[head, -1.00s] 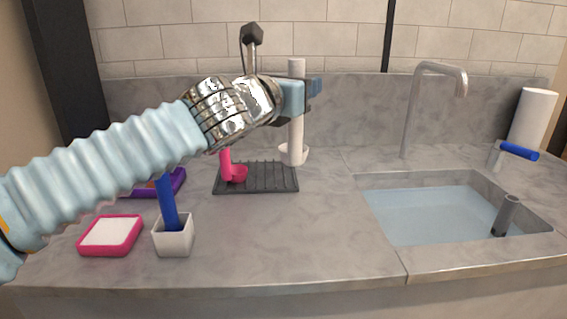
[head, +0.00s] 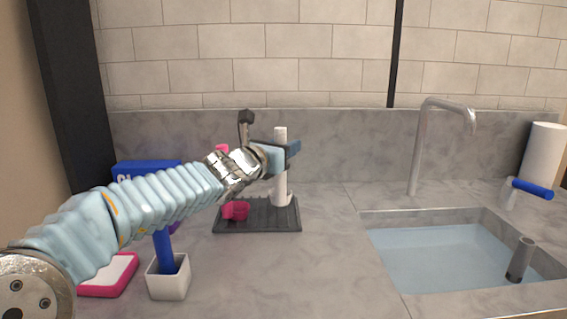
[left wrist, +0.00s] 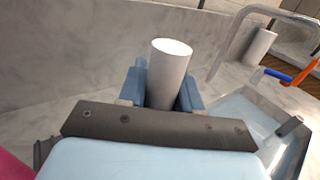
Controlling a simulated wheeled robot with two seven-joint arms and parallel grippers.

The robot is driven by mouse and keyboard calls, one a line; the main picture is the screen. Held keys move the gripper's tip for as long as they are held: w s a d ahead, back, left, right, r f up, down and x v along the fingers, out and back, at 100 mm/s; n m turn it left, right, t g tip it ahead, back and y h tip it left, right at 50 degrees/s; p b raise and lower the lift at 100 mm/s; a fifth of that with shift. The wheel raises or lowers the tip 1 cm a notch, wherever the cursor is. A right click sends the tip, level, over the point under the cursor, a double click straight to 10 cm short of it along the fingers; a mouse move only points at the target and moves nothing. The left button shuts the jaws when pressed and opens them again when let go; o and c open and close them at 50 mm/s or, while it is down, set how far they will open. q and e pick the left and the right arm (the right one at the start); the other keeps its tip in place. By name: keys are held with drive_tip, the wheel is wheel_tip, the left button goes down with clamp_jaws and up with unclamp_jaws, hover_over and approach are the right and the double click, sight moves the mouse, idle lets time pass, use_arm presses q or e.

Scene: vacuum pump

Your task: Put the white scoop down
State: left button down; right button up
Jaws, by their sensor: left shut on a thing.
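The white scoop (head: 280,190) stands upright at the right end of the dark ribbed mat (head: 257,225) in the head view. Its lower end is at the mat; I cannot tell for certain whether it rests on it. My left gripper (head: 285,155) is shut on the scoop's handle near the upper part. In the left wrist view the round white handle (left wrist: 170,75) sits between the blue fingers (left wrist: 160,90). The scoop's lower end is hidden there. My right gripper is not in view.
A pink scoop (head: 236,211) is on the mat, left of the white one. A white cup (head: 168,280) with a blue handle and a pink-edged sponge (head: 112,273) are at front left. The sink (head: 440,250) with water and a faucet (head: 417,150) is at right.

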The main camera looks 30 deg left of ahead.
use_arm(q)
drive_tip(key=f, duration=0.3)
drive_tip(key=shift+w+a+f, duration=0.15)
drive_tip(key=shift+w+a, duration=0.15)
drive_tip(key=shift+a, duration=0.05)
drive_tip(key=shift+f, duration=0.35)
drive_tip(key=shift+f, duration=0.15)
drive_tip(key=c, duration=0.8)
unclamp_jaws()
drive_tip(key=shift+r, duration=0.25)
drive_tip(key=s, duration=1.2)
drive_tip(key=shift+a+f, duration=0.15)
drive_tip(key=shift+a, duration=0.05)
